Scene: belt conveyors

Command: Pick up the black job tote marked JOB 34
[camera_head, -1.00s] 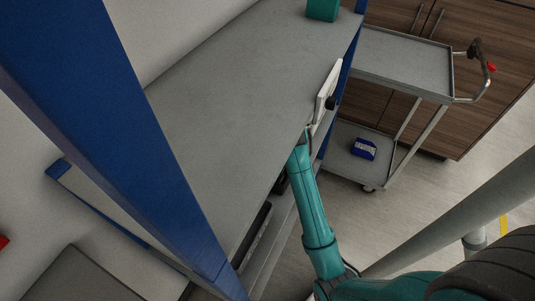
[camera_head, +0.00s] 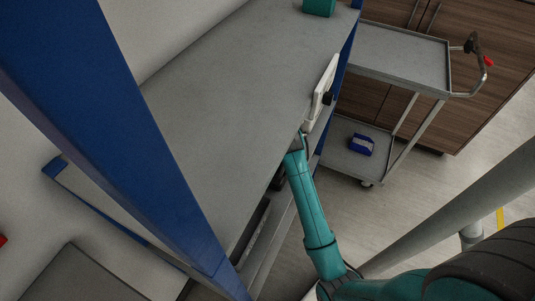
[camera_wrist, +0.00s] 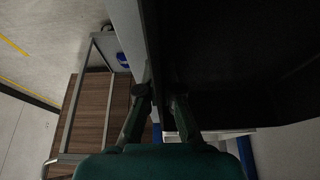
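A black tote (camera_wrist: 235,80) fills the right side of the wrist view, seen into its dark inside. No JOB 34 marking is legible. In the wrist view my gripper (camera_wrist: 160,95) has its two fingers apart, one on each side of the tote's near wall; I see no clear contact. In the head view my arm reaches in below the edge of the grey shelf, and the fingertips are hidden there. A dark strip, perhaps a tote (camera_head: 255,222), shows under that edge.
The grey shelf (camera_head: 215,110) lies above my gripper, with a teal box (camera_head: 319,7) and a white panel (camera_head: 320,93) on or at it. A blue post (camera_head: 110,130) stands at left. A grey cart (camera_head: 400,55) with a blue box (camera_head: 362,145) stands at right, beside open floor.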

